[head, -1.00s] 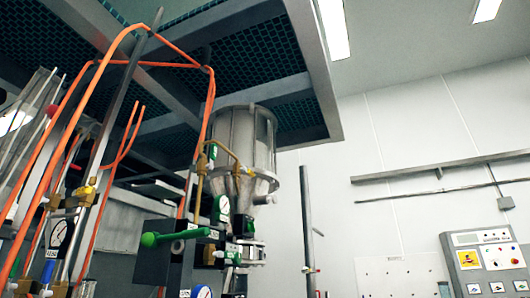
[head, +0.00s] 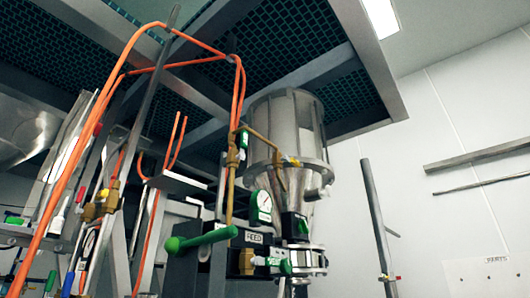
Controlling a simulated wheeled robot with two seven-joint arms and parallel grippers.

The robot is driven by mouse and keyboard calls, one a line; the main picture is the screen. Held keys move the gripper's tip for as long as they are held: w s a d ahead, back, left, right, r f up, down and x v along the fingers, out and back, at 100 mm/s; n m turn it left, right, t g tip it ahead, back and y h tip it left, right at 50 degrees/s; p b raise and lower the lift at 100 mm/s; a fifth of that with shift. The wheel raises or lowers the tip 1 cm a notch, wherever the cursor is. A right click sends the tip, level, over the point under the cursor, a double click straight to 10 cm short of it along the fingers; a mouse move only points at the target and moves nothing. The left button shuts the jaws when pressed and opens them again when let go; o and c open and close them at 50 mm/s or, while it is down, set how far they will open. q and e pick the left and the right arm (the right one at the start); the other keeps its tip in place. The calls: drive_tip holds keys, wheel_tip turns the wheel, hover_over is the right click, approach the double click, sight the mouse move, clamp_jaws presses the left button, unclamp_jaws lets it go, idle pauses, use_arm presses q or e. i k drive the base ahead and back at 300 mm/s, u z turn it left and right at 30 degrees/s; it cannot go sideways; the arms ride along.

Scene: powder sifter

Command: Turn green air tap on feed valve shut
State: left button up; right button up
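A long green lever (head: 200,240) points left from the dark block at the valve. A small green tap handle (head: 243,140) sits on a brass fitting on the orange air line above. Another green handle (head: 285,267) is at the valve's lower right. I cannot tell for sure which is the air tap. A round gauge (head: 261,205) with green on it is above the label. Neither gripper is in view.
The steel hopper (head: 287,130) hangs under a grated platform (head: 290,45). Orange hoses (head: 105,95) and metal posts crowd the left. A thin upright post (head: 378,225) stands to the right.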

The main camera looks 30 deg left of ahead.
sight(244, 134)
drive_tip(key=i, duration=3.85)
drive_tip(key=u, duration=4.75)
